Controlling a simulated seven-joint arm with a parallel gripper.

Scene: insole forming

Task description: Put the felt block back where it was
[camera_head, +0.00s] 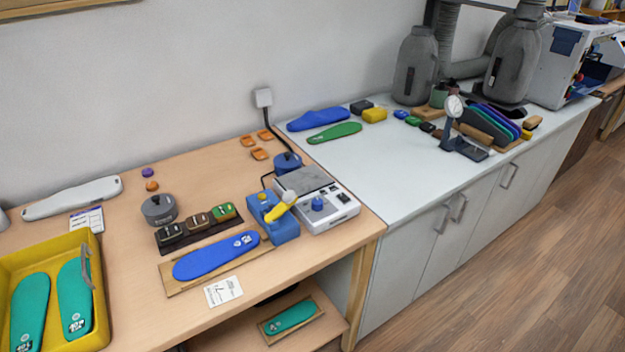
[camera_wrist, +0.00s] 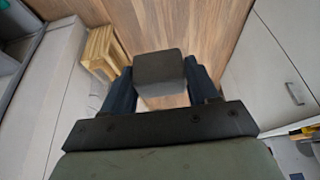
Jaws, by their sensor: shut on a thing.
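A dark grey block (camera_wrist: 160,68), which looks like the felt block, sits between the two dark blue fingers of my gripper (camera_wrist: 158,82) in the wrist view. The fingers press on its left and right sides, and it is held up over the wood floor. My gripper and this block do not show in the head view. In the head view a dark rack (camera_head: 206,237) on the wooden bench holds several small blocks, one with a green top (camera_head: 223,212). I cannot tell which spot the held block came from.
The wooden bench (camera_head: 120,225) bears a blue insole (camera_head: 216,256), a yellow tray (camera_head: 20,262), a scale (camera_head: 330,212) and a grey pot (camera_head: 159,209). The pale counter (camera_head: 390,165) has clear room at its front. Wooden pieces (camera_wrist: 103,52) stand left of the gripper.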

